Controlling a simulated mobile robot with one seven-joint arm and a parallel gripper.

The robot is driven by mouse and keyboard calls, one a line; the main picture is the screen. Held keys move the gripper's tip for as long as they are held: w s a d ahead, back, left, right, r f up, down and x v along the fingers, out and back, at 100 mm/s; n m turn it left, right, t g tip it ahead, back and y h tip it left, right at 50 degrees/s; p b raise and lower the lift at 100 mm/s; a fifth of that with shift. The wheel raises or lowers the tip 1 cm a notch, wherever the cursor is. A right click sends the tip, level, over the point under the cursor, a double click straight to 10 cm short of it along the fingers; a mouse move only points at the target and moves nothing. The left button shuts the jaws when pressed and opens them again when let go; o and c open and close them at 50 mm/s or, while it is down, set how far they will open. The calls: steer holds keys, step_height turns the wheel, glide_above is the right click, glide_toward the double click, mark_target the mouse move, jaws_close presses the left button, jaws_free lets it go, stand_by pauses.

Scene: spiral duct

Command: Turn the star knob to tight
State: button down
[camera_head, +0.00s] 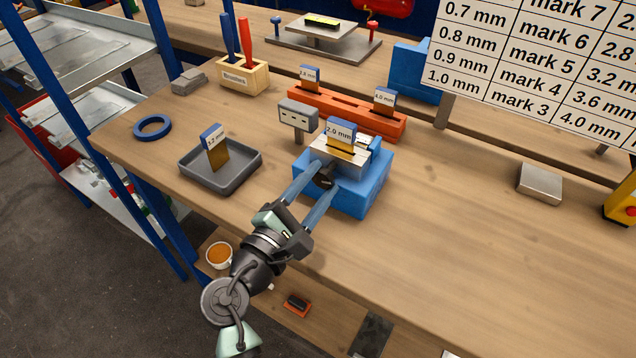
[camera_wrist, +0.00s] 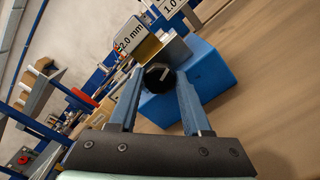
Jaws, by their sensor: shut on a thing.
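The black star knob (camera_head: 325,181) is on the front of the blue block fixture (camera_head: 345,200) with a metal top. It also shows in the wrist view (camera_wrist: 158,77) with a light line across its face. My gripper (camera_head: 322,178) reaches it from the front, one blue finger on each side, shut on the knob. In the wrist view my gripper (camera_wrist: 158,85) has its fingertips at the knob's two sides. A gauge plate marked 2.0 mm (camera_head: 341,131) stands upright in the fixture's top. The knob's tight mark cannot be made out.
A grey tray (camera_head: 190,178) holding a 1.2 mm plate is left of the fixture. An orange rack (camera_head: 345,115) with two plates stands behind. A small grey sign post (camera_head: 298,116) is close to the fixture's left. The bench to the right is mostly clear.

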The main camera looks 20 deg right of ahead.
steer(key=shift+c, duration=1.7)
jaws_free()
steer(key=v, duration=1.3)
steer(key=shift+b, duration=0.3)
